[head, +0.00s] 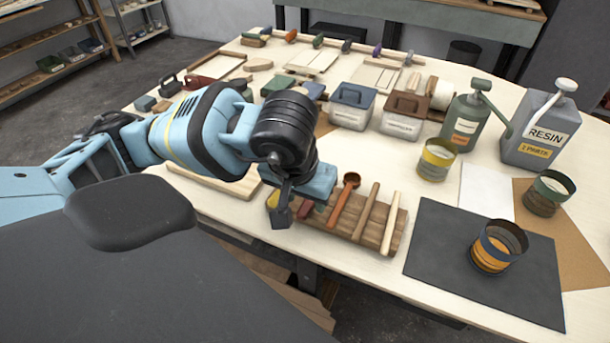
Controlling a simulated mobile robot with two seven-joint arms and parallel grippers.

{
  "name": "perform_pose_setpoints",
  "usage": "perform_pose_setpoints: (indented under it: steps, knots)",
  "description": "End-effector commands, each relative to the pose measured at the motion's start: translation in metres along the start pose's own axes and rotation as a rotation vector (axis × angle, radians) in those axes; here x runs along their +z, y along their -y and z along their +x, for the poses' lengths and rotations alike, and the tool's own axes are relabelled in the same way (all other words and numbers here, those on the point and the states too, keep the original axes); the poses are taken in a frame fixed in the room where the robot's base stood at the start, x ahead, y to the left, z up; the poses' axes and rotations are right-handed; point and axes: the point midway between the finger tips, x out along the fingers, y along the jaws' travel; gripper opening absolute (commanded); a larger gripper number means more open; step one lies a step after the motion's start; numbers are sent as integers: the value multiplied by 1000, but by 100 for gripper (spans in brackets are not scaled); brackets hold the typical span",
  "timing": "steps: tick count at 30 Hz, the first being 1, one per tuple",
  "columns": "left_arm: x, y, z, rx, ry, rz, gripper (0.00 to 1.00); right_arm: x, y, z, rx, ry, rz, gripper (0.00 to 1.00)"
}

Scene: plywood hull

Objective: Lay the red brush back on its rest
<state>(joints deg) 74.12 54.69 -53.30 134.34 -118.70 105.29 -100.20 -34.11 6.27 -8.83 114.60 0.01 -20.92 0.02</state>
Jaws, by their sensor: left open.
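A wooden rest (396,236) lies near the table's front edge, with several long-handled tools side by side on it. My left gripper (291,208) is open over the left end of the rest, pointing down. One dark finger shows; the other is hidden behind the wrist. A small red piece (306,209), perhaps part of the red brush, shows just right of that finger. Most of it is hidden, so I cannot tell whether it lies on the rest or touches the gripper. A yellow piece (272,198) shows left of the finger. My right gripper is not in view.
An orange-brown ladle (343,200) and plain wooden handles (367,208) fill the rest's right part. Right of it lies a dark mat (440,260) with a banded cup (497,247). Lidded tubs (352,106), a green can (473,118) and a resin can (541,130) stand behind.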

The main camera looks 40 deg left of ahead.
Motion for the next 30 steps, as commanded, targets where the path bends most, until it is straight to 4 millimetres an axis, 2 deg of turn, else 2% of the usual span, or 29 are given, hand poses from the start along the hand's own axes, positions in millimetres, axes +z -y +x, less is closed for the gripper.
perform_pose_setpoints:
  steps: [6,12,17,30]
  knots:
    - [-1,0,-38,3,-7,2,44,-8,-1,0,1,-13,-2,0]
    - [-1,0,-61,2,-5,1,44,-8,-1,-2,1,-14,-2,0]
    - [0,0,-67,1,-3,2,44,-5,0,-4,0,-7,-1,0]
    - [0,0,-67,1,-2,1,44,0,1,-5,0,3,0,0]
